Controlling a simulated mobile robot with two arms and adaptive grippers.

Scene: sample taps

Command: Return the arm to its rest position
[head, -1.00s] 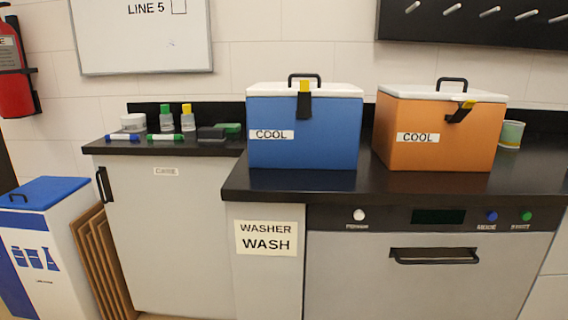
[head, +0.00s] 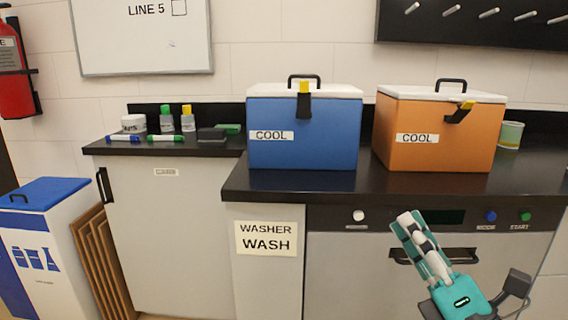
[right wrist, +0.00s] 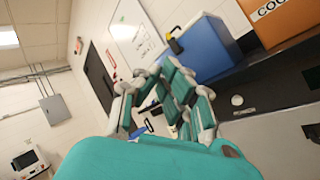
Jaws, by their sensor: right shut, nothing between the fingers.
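My right gripper (head: 418,236) is teal and grey and shows at the lower right of the head view, in front of the washer's front panel. It points up and to the left, is shut, and holds nothing. In the right wrist view its fingers (right wrist: 165,95) rise from the teal palm, with the room tilted behind them. My left gripper is not in view.
A blue cooler (head: 305,135) and an orange cooler (head: 435,140) stand on the dark counter (head: 300,185). The washer (head: 350,270) has a bar handle and buttons close behind my right gripper. A blue-lidded bin (head: 45,190) is at far left.

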